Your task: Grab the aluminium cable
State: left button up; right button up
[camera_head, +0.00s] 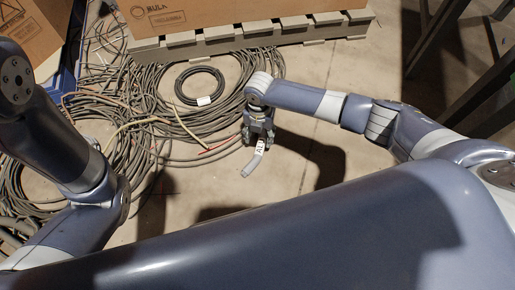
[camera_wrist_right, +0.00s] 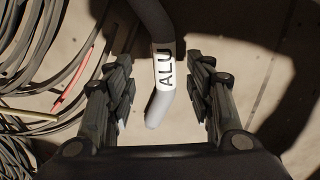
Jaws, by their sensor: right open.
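The aluminium cable (camera_wrist_right: 158,108) is a thick grey piece with a white label reading "ALU". In the right wrist view its bent end lies between the two fingers of my open right gripper (camera_wrist_right: 160,95), with a gap on each side. In the head view the cable end (camera_head: 249,169) shows just below my right gripper (camera_head: 259,138); the rest of it is hidden behind the gripper or cannot be followed. My left arm comes in at the left of the head view, but its gripper is not in view.
A large tangle of dark cables (camera_head: 150,112) covers the floor at left and centre. A small dark coil with a white tag (camera_head: 200,86) lies on it. A cardboard box (camera_head: 190,12) sits on a grey pallet (camera_head: 240,36) behind. The floor right of my right gripper is clear.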

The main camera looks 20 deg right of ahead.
aim_at(260, 146)
jog(key=shift+s+f+b, duration=0.2)
jog(key=shift+f+b, duration=0.55)
jog(key=shift+s+f+b, duration=0.2)
jog(key=shift+f+b, duration=0.55)
jog(key=shift+s+f+b, duration=0.2)
jog(key=shift+f+b, duration=0.9)
jog(key=shift+f, duration=0.05)
jog(key=shift+r, duration=0.1)
jog(key=shift+c, duration=0.6)
grip_shut()
